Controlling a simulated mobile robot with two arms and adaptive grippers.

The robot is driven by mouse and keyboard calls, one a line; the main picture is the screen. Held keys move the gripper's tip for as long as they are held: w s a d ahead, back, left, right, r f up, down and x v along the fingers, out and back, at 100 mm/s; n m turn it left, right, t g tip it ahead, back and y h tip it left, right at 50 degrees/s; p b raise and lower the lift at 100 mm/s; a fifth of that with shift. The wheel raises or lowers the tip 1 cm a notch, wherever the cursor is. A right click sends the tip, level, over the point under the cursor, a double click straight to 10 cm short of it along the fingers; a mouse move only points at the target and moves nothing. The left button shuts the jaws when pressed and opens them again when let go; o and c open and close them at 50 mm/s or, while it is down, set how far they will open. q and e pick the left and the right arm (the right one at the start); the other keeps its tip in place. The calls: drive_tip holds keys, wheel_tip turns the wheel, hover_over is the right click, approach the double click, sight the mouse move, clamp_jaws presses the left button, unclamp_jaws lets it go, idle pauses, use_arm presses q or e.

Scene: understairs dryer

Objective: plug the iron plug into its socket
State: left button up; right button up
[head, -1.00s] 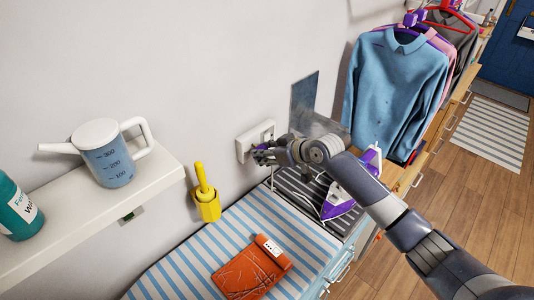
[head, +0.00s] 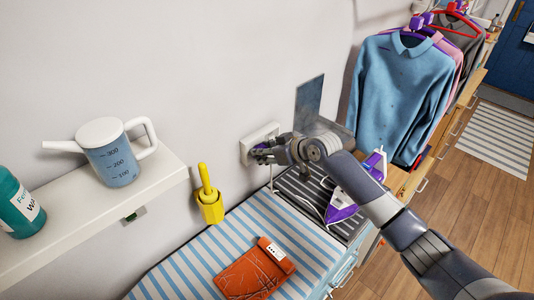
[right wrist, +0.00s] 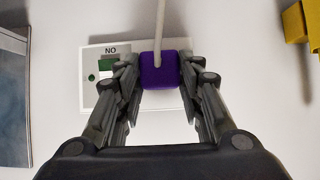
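The purple iron plug (right wrist: 163,72) with its pale cord sits between the fingers of my right gripper (right wrist: 164,80) in the right wrist view. The fingers lie against both sides of it. The plug is in front of the right part of the white wall socket (right wrist: 98,98); whether its pins are inside is hidden. The socket also shows in the head view (head: 261,135), with my right gripper (head: 262,152) at its face. The purple and white iron (head: 341,209) rests on the dark striped surface to the right. My left gripper is not in view.
A yellow holder (head: 209,207) hangs left of the socket. A shelf (head: 90,222) carries a measuring jug (head: 110,155) and a teal bottle (head: 18,205). An orange item (head: 255,272) lies on the striped cover. A grey panel (head: 309,98) and hanging clothes (head: 400,95) are to the right.

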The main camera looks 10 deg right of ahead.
drive_tip(key=o, duration=0.5)
drive_tip(key=shift+c, duration=0.2)
